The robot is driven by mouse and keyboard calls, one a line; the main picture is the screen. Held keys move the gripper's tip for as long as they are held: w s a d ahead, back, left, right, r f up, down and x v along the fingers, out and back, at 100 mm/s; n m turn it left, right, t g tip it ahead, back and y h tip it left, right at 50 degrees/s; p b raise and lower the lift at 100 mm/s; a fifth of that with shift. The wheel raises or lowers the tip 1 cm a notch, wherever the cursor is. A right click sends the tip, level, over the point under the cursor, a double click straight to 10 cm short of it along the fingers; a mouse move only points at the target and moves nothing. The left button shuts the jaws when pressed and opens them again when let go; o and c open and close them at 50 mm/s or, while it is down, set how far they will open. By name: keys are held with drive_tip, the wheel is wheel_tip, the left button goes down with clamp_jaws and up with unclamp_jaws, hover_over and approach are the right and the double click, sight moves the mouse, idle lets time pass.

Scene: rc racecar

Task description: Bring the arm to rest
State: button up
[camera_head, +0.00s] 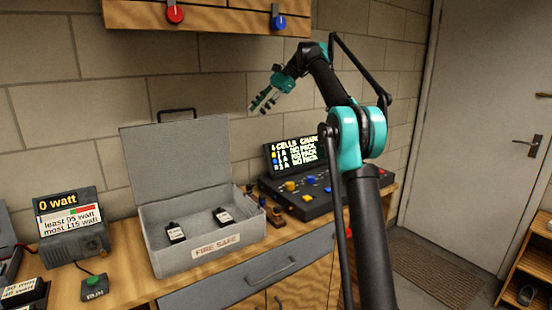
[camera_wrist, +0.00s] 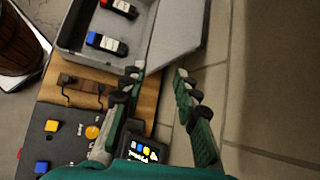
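My gripper (camera_head: 262,104) is raised in the air above and behind the right part of the bench, close to the block wall. In the wrist view its two green and black fingers (camera_wrist: 160,73) stand apart with nothing between them. The arm is bent, with its elbow high at the right. Below and to the left of the gripper is the grey fire safe box (camera_head: 217,254), its lid (camera_head: 178,160) open. Two black packs with white labels, a left one (camera_head: 175,233) and a right one (camera_head: 223,216), lie inside it. The gripper touches nothing that I can see.
A black charger console (camera_head: 318,205) with a lit screen stands right of the box. A watt meter (camera_head: 72,218) reading 0 watt stands at the left, with a green button box (camera_head: 94,287) before it. A wooden cabinet (camera_head: 215,17) hangs above. A door (camera_head: 475,120) is at the right.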

drive_tip(key=s+d+f+n+t+h, duration=0.2)
drive_tip(key=s+d+f, duration=0.4)
drive_tip(key=f, duration=0.4)
drive_tip(key=s+d+f+n+t+h, duration=0.2)
drive_tip(key=s+d+f, duration=0.4)
drive_tip(key=f, duration=0.5)
drive_tip(key=s+d+f+n+t+h, duration=0.1)
drive_tip(key=s+d+f, duration=0.3)
drive_tip(key=s+f, duration=0.4)
drive_tip(key=s+d+f+n+h, duration=0.2)
drive_tip(key=s+d+f, duration=0.2)
drive_tip(key=s+f, duration=0.4)
drive_tip(key=s+d+f+n+t+h, duration=0.1)
drive_tip(key=s+d+f+n, duration=0.1)
drive_tip(key=s+d+f, duration=0.3)
drive_tip(key=s+f, duration=0.3)
drive_tip(key=s, duration=0.3)
drive_tip(key=shift+s+f+t+h, duration=0.2)
drive_tip(key=shift+s+t+h, duration=0.1)
drive_tip(key=shift+s, duration=0.05)
